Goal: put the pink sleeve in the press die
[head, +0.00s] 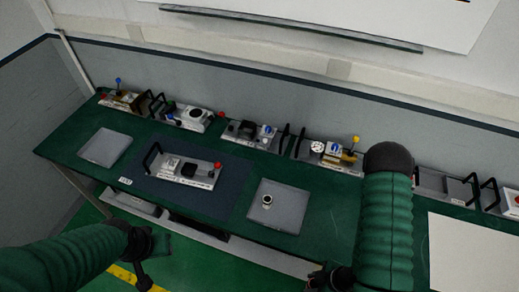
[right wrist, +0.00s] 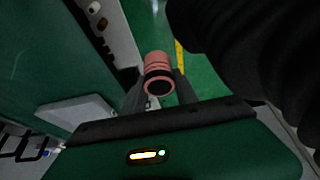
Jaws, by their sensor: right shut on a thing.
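The pink sleeve (right wrist: 158,66) is a ribbed pink cylinder with a dark open end, seen in the right wrist view. My right gripper (right wrist: 160,84) is shut on it, one finger on each side. In the head view my right gripper (head: 330,279) is at the bottom edge, in front of the table, and the sleeve cannot be made out there. My left gripper (head: 146,262) is low at the left, empty as far as I see; its jaw opening is unclear. I cannot tell for sure which fixture is the press die; a fixture with a red knob (head: 186,171) stands on the dark mat.
The green table (head: 335,205) carries a row of several small fixtures along the back. A grey plate (head: 287,219) with a small ring-like part (head: 267,201) lies right of the dark mat (head: 232,172). Another grey plate (head: 105,148) lies left, bare. A white panel (head: 470,255) is at right.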

